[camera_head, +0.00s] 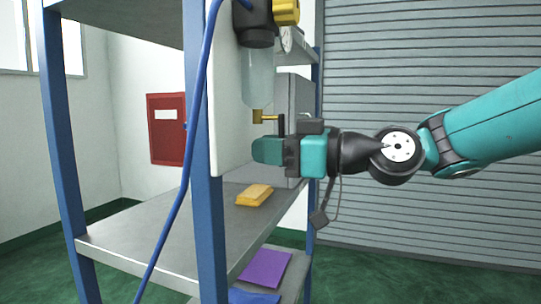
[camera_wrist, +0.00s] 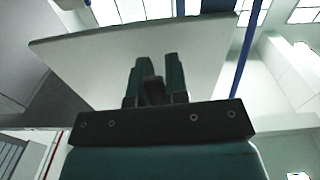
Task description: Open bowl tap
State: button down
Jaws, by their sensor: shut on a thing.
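A clear filter bowl (camera_head: 258,78) hangs under a black head on the white panel. The brass bowl tap (camera_head: 264,117) is at its bottom, with a dark lever (camera_head: 281,125) pointing down at its right end. My gripper (camera_head: 268,150) is just below the tap, reaching in from the right. In the wrist view, my gripper's two teal fingers (camera_wrist: 157,72) stand close together with a dark piece (camera_wrist: 154,92) between them. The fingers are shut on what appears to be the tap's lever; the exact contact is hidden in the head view.
A white panel (camera_head: 228,110) stands close behind the gripper, beside a blue shelf post (camera_head: 206,230). A blue hose (camera_head: 183,190) runs down in front. A grey box (camera_head: 298,95) stands behind.

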jog(key=shift+s+m, duration=0.15)
jog(key=shift+m, duration=0.25)
jog(key=c, duration=1.1)
grip_release()
